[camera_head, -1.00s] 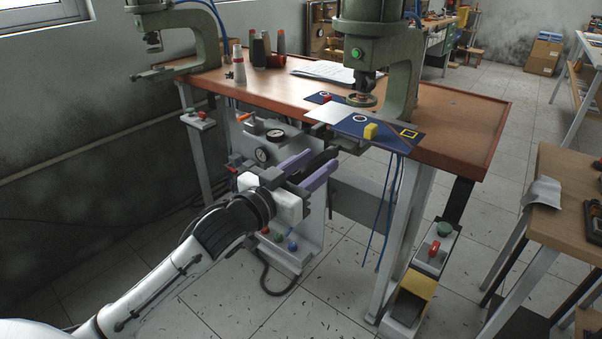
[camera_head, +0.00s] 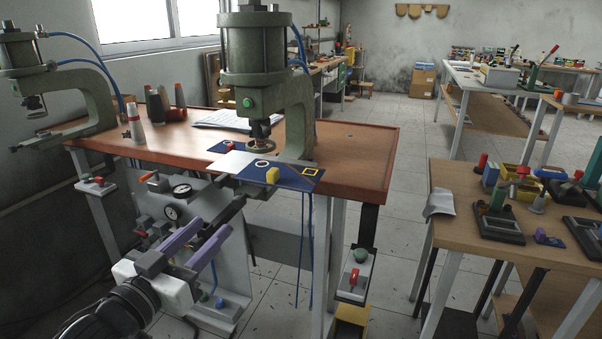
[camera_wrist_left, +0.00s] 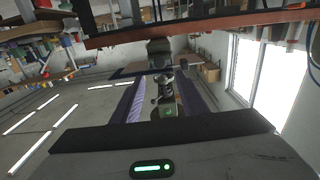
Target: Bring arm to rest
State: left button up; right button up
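My left gripper (camera_head: 214,229) is in front of the workbench (camera_head: 346,160), below its top and beside the grey unit with gauges (camera_head: 172,212). Its two purple fingers stand apart, and no held object shows between them. In the left wrist view the fingers (camera_wrist_left: 160,88) also stand apart, with dark green machine parts showing in the gap beyond. My left forearm comes in from the lower left. My right gripper is in neither view.
A second press (camera_head: 62,80) is at left. A wooden side table (camera_head: 470,240) with parts stands at right.

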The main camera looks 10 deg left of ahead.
pick_arm(q)
jog(key=s+d+f+g+p, duration=0.1)
jog(key=s+d+f+g, duration=0.2)
jog(key=f, duration=0.7)
jog(key=s+d+f+g, duration=0.2)
jog(key=s+f, duration=0.2)
jog(key=f, duration=0.6)
jog(key=s+d+f+g, duration=0.2)
jog(key=s+d+f, duration=0.2)
jog(key=s+f, duration=0.3)
jog(key=s+d+f+m+g, duration=0.1)
jog(key=s+d+f+g, duration=0.1)
jog(key=s+d+f, duration=0.2)
jog(key=s+f+p, duration=0.1)
jog(key=s+f, duration=0.2)
jog(key=s, duration=0.1)
jog(key=shift+d+f+h, duration=0.25)
jog(key=shift+h, duration=0.15)
